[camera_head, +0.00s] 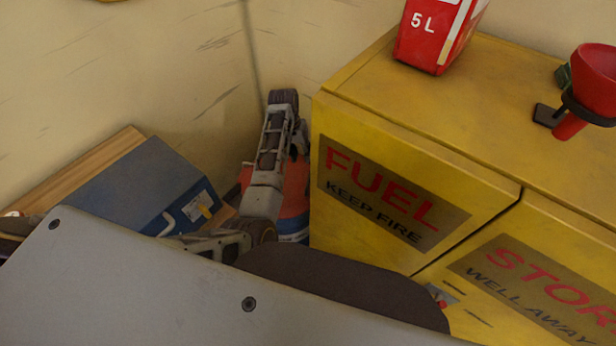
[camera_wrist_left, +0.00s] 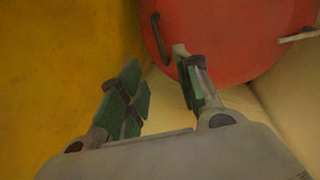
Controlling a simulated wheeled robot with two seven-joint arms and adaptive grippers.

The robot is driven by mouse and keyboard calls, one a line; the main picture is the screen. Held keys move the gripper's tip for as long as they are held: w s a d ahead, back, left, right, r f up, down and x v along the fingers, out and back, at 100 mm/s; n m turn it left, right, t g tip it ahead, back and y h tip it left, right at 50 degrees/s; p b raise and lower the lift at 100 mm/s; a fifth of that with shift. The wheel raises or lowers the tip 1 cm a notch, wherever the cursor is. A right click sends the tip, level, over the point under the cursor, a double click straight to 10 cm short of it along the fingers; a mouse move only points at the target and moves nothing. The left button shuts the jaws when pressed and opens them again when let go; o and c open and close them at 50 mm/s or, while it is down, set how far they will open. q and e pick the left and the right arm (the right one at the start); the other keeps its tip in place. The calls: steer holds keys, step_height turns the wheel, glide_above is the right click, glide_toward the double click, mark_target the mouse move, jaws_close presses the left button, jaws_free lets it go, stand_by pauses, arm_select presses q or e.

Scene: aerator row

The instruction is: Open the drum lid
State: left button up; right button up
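The drum (camera_head: 296,188) stands between the wall and the yellow cabinet, red above with a blue and white band below. My left arm hides much of it in the head view. The left wrist view shows its round red lid (camera_wrist_left: 240,40), with a dark bar (camera_wrist_left: 159,40) near the left edge and a pale strip (camera_wrist_left: 298,35) at the right. My left gripper (camera_head: 298,148) is over the drum, its fingers mostly hidden there. In the wrist view the left gripper (camera_wrist_left: 156,62) has green-padded fingers apart with nothing between them. I cannot tell whether it touches the lid. My right gripper is out of view.
The yellow cabinet (camera_head: 400,130) is close on the drum's right, with a red can (camera_head: 435,35) and a red funnel (camera_head: 592,85) on top. A blue box (camera_head: 135,185) and a wooden board (camera_head: 85,170) are at left. Beige walls are behind.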

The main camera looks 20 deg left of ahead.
arm_select(q)
steer(key=f, duration=0.4)
steer(key=d+f, duration=0.1)
steer(key=f, duration=0.2)
steer(key=d+f+b, duration=0.1)
steer(key=f, duration=0.3)
steer(key=shift+w+d+f, duration=0.1)
steer(key=shift+f, duration=0.2)
steer(key=shift+d+f, duration=0.15)
steer(key=shift+f, duration=0.8)
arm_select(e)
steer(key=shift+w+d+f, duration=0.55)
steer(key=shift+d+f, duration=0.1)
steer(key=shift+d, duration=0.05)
arm_select(q)
steer(key=shift+c, duration=0.3)
jaws_close()
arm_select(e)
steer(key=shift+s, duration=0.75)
